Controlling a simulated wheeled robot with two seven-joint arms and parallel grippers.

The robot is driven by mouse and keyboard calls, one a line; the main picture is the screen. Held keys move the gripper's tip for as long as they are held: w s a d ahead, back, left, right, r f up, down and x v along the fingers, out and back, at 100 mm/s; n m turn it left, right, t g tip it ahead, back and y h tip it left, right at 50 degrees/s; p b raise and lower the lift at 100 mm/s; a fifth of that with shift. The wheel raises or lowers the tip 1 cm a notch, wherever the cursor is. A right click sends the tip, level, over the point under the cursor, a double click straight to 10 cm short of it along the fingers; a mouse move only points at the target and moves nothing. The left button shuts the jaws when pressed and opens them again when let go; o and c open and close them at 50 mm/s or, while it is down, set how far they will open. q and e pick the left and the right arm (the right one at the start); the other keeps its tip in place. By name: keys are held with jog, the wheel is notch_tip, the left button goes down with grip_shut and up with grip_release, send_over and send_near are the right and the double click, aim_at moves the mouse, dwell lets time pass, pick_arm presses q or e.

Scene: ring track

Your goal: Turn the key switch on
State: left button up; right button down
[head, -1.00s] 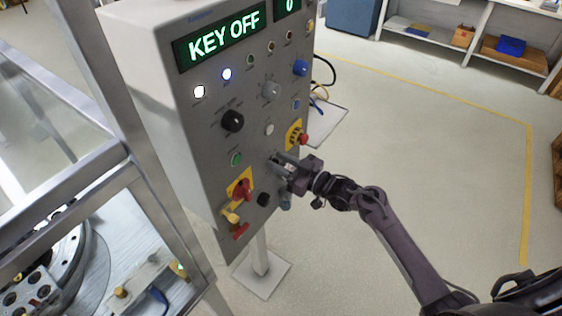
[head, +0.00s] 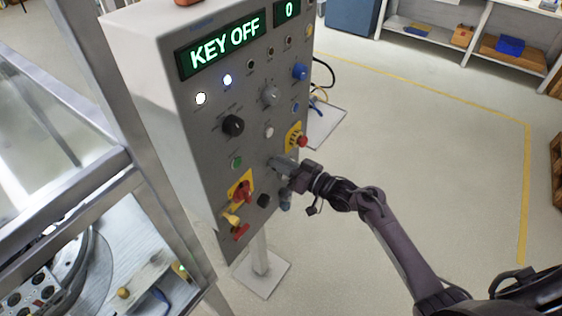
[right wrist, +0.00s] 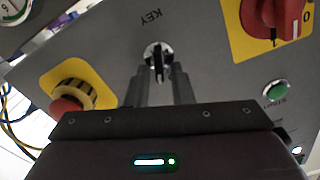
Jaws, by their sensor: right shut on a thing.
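The grey control panel (head: 170,130) stands in front of me, and its display (head: 222,50) reads KEY OFF. The key switch (right wrist: 158,58) shows in the right wrist view as a round metal lock with a dark key in it, under the label KEY. My right gripper (right wrist: 166,78) is at the lock, with its two fingers shut on the key. In the head view the right gripper (head: 282,165) hides the key switch. My left gripper is not in view.
A red emergency button on a yellow plate (head: 296,137) is close above the right gripper. A red rotary switch (head: 242,190), a green button (head: 236,162) and a black knob (head: 233,125) are to the left. Open floor (head: 430,150) lies to the right.

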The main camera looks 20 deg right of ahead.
jog(key=shift+w+d+f+m+p, duration=0.15)
jog(key=shift+m+p, duration=0.45)
jog(key=shift+m, duration=1.3)
jog(key=shift+d+f+m+p, duration=0.15)
jog(key=shift+m+p, duration=0.45)
jog(key=shift+m, duration=1.3)
jog(key=c, duration=1.5)
grip_release()
jog(key=shift+c, duration=0.2)
jog(key=b+v, duration=0.1)
jog(key=v, duration=0.6)
jog(key=shift+s+d+b, duration=0.2)
jog(key=shift+s+b, duration=0.1)
